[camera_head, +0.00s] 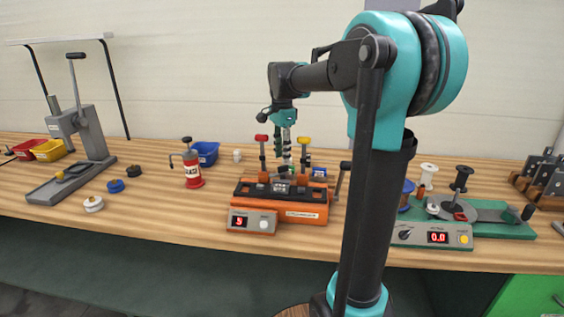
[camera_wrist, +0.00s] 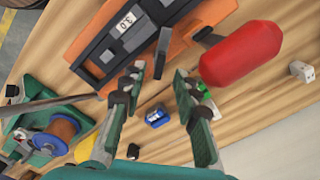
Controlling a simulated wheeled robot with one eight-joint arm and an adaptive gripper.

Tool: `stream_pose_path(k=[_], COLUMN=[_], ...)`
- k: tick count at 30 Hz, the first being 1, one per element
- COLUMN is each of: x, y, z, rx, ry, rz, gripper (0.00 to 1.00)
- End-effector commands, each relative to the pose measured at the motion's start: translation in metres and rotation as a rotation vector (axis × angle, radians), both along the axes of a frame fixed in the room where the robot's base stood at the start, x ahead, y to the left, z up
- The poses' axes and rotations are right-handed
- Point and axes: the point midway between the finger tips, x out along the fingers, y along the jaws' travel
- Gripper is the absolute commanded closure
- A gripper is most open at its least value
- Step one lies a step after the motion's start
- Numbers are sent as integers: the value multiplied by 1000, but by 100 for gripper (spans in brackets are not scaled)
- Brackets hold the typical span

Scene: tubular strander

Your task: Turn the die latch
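The orange machine (camera_head: 300,213) stands on the bench, with a digit display and two upright levers with a red knob (camera_head: 262,138) and a yellow knob (camera_head: 304,141). The wrist view shows its orange body, a dark block (camera_wrist: 125,32) labelled 3.0 and a red knob (camera_wrist: 242,54) close to the camera. A dark flat lever (camera_wrist: 162,55), possibly the die latch, sticks out towards my gripper. My gripper (camera_wrist: 158,80) is open and empty, its fingertips just short of the lever's end and to either side. In the head view my gripper (camera_head: 286,170) hangs over the machine, between the levers.
A blue-and-white block (camera_wrist: 156,116) lies on the bench beyond my fingers. A green machine (camera_head: 490,218) with spools stands to the right.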

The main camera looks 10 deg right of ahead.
Motion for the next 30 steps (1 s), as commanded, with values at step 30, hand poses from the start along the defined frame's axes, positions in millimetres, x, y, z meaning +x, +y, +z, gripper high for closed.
stream_pose_path(k=[30], x=[0], y=[0], z=[82], rx=[0], ry=[0], rz=[0], gripper=[91])
